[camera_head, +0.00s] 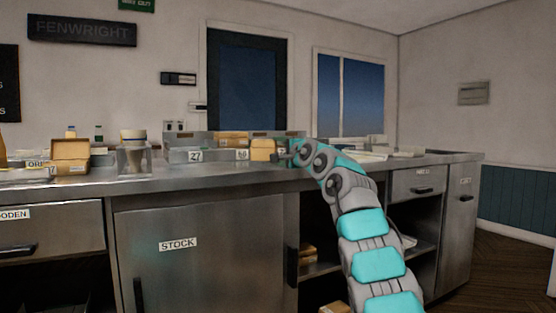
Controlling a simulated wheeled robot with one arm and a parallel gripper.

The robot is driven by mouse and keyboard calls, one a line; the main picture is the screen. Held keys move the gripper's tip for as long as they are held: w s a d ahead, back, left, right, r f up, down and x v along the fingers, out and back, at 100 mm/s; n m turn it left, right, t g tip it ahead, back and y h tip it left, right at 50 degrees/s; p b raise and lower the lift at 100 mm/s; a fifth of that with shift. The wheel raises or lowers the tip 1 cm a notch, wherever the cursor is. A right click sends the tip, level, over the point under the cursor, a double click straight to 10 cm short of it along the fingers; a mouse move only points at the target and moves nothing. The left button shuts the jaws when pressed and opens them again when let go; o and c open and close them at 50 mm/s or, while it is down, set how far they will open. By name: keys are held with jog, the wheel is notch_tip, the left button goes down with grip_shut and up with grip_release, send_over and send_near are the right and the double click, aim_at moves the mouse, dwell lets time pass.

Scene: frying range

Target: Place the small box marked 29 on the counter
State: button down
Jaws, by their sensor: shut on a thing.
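My gripper (284,154) is over the counter, in front of a grey divided bin. It is shut on a small yellow-tan box (262,149), at the bin's right part. No number can be read on this box from here, and I cannot tell whether it touches the bin. The steel counter (130,187) runs across the view, with a bare strip along its front edge. The fingertips are small and partly hidden by the wrist.
The grey bin (176,154) bears labels 27 and perhaps 69, with another tan box (233,139) in it. An open cardboard box (70,151) and a clear stand with a cup (133,149) are left. Trays (365,154) lie right, behind my arm.

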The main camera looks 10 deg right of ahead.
notch_tip(320, 180, down, 3)
jog(key=b, duration=0.2)
jog(key=shift+w+a+f+b, duration=0.1)
jog(key=shift+f+b, duration=0.1)
jog(key=shift+b, duration=0.1)
jog(key=shift+f, duration=0.2)
grip_release()
